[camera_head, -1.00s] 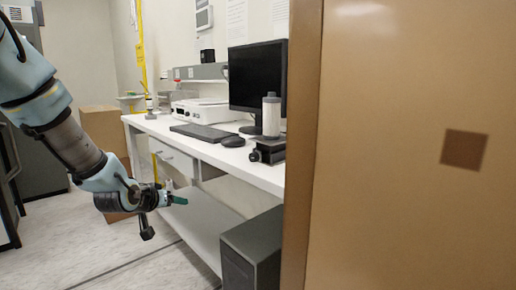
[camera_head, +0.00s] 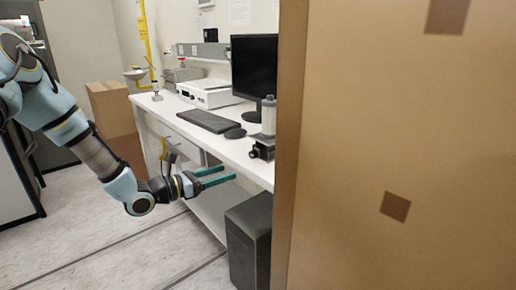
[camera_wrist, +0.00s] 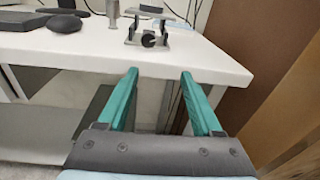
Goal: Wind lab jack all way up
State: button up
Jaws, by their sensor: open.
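The lab jack (camera_head: 262,150) stands near the front edge of the white desk, with a pale cylindrical bottle (camera_head: 268,117) above it.
The desk (camera_head: 200,140) carries a monitor (camera_head: 254,68), keyboard (camera_head: 208,121), mouse (camera_head: 235,133) and a white instrument (camera_head: 210,92). A dark computer case (camera_head: 250,240) stands below. A large brown panel (camera_head: 400,150) blocks the right side.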

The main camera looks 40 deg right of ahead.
aim_at(251, 155)
jog(key=shift+n+t+h, duration=0.4)
jog(key=shift+n+t, duration=0.2)
jog(key=shift+n, duration=0.1)
jog(key=d+p, duration=0.1)
jog(key=d, duration=0.2)
jog(key=d+r+p, duration=0.1)
jog(key=d, duration=0.2)
jog(key=w+d+p, duration=0.1)
jog(key=d, duration=0.2)
jog(key=shift+d+r, duration=0.25)
jog(key=shift+d, duration=0.1)
jog(key=shift+d+f+p, duration=0.1)
jog(key=shift+d+p, duration=0.2)
jog(key=shift+d, duration=0.35)
jog(key=shift+c, duration=0.4)
grip_shut()
